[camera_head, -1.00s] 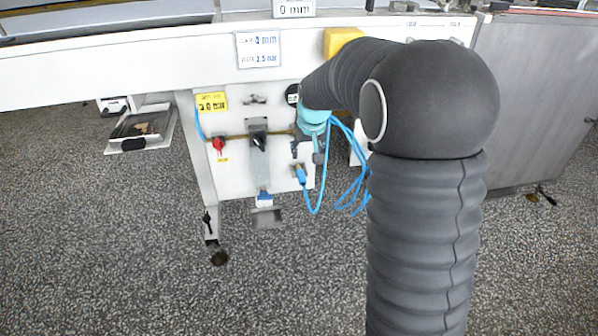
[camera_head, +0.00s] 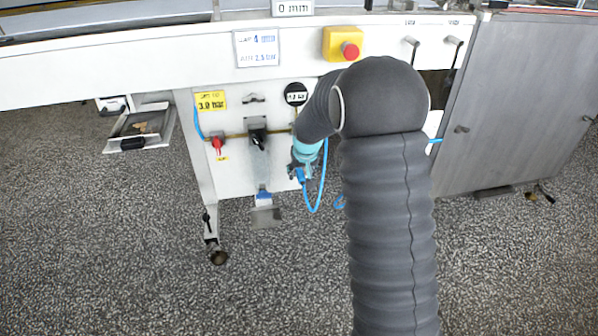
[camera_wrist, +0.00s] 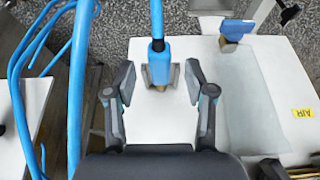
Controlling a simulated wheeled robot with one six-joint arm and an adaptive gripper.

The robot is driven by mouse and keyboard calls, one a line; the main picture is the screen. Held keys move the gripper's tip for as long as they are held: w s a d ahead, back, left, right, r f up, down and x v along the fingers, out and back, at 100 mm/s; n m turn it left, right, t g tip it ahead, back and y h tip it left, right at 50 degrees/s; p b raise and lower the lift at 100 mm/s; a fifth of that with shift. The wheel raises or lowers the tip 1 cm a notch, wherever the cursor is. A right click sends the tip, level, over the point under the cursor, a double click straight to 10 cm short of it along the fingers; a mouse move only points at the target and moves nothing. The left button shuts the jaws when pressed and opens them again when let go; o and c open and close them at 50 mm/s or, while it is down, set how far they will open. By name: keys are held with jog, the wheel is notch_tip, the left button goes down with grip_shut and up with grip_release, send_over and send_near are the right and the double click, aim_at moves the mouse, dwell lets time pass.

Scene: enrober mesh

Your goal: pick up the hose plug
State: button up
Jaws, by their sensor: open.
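The hose plug (camera_wrist: 159,66) is a blue block on the end of a blue hose, seated on a brass fitting at the white panel. It lies between the fingertips of my gripper (camera_wrist: 160,80) in the wrist view, with a gap on each side. My gripper is open and holds nothing. In the head view my gripper (camera_head: 297,171) is at the lower right of the white panel, and the plug (camera_head: 302,177) is partly hidden beside its fingers.
Loose blue hoses (camera_wrist: 80,70) hang left of my gripper in the wrist view. A red-handled valve (camera_head: 217,143), a black-handled regulator (camera_head: 258,138) and a gauge (camera_head: 296,94) are on the panel. A yellow box with a red button (camera_head: 342,46) is above. Speckled floor lies in front.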

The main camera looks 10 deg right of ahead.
jog(key=shift+x, duration=0.8)
grip_shut()
jog(key=shift+r, duration=0.1)
